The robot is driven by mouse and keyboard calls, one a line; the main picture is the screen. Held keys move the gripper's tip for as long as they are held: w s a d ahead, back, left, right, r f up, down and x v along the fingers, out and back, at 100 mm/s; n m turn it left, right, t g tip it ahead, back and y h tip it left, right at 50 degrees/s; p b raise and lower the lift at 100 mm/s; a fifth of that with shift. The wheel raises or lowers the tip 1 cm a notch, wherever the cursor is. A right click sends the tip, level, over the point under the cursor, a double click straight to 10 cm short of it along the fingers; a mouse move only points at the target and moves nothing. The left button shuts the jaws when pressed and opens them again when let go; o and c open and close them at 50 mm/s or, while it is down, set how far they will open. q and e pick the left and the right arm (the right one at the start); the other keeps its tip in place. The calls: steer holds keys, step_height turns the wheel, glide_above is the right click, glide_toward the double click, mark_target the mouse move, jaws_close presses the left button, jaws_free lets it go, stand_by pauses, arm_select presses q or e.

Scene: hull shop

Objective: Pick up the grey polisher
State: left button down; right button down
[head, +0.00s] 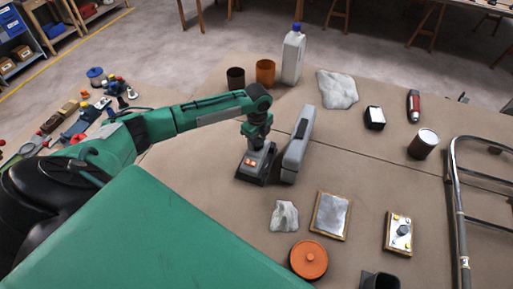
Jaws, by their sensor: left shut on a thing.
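The grey polisher (298,144) is a long, pale grey body on the brown bench, slanting from upper right to lower left. My left arm reaches over from the left, and its gripper (266,172) points down right beside the polisher's left side. The left gripper is shut on the polisher; its fingertips are mostly hidden by its own housing. I cannot tell whether the polisher touches the bench or is slightly raised.
Behind stand a dark cup (236,78), an orange cup (265,72) and a white bottle (292,55). In front lie a crumpled cloth (284,216), a framed plate (331,215) and an orange disc (308,260). A metal rail frame (458,205) stands at right.

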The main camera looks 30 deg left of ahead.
arm_select(q)
steer(key=shift+w+r, duration=0.1)
steer(key=shift+r, duration=0.05)
steer(key=shift+r, duration=0.45)
step_height(320, 180, up, 19)
steer(key=b, duration=0.4)
